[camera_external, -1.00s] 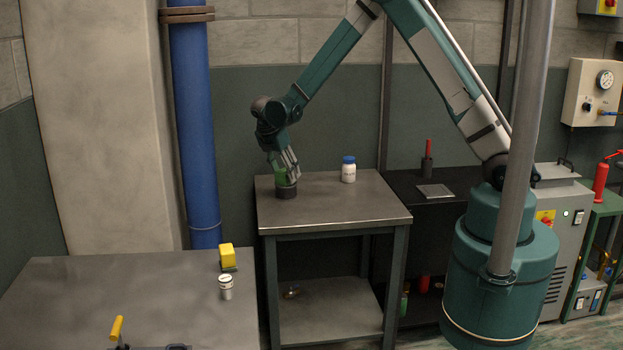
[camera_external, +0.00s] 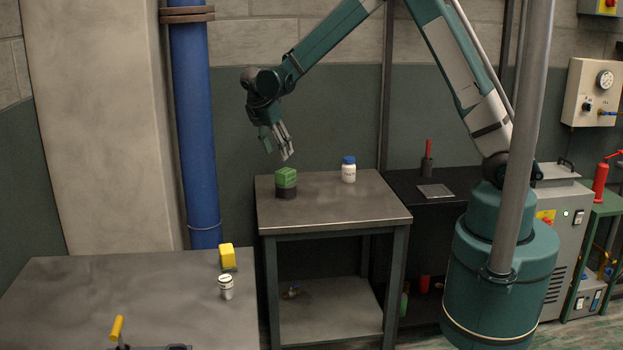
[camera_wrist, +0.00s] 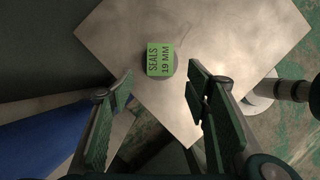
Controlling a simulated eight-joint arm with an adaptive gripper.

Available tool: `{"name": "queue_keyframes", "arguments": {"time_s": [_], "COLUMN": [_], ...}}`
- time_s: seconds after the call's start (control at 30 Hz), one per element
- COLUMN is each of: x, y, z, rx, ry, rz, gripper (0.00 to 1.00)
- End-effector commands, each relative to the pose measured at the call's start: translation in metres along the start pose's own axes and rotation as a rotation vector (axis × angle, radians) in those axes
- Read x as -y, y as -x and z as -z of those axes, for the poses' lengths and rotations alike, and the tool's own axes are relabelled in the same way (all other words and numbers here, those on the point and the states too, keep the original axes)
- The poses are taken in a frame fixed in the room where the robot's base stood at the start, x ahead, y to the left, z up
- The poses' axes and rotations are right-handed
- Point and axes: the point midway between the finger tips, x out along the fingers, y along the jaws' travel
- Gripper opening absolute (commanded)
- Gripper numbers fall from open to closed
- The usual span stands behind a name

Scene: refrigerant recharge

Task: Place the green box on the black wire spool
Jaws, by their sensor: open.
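The green box (camera_external: 286,176) rests on top of the black wire spool (camera_external: 286,192), on the small metal table (camera_external: 340,205). In the wrist view the green box (camera_wrist: 160,59) shows its top label, "SEALS 19 MM", and the spool (camera_wrist: 160,79) mostly hides beneath it. My gripper (camera_external: 277,154) hangs in the air above the box, apart from it. In the wrist view my gripper's fingers (camera_wrist: 162,85) are spread wide with nothing between them.
A white bottle with a blue cap (camera_external: 348,169) stands to the right on the same table. A larger bench (camera_external: 110,300) at the front left holds a yellow block (camera_external: 227,256) and a white can (camera_external: 226,287). A blue pipe (camera_external: 195,130) rises behind.

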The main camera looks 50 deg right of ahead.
Motion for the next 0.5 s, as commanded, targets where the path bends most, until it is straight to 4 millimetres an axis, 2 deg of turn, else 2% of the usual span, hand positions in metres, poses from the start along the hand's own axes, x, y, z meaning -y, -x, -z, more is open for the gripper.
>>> {"name": "queue_keyframes", "arguments": {"time_s": [0.13, 0.5], "x": [-0.0001, 0.0001], "y": [0.0077, 0.009], "z": [-0.0002, -0.0003], "rx": [0.0, 0.0], "ry": [0.0, 0.0], "rz": [0.0, 0.0], "gripper": [0.48, 0.48]}}
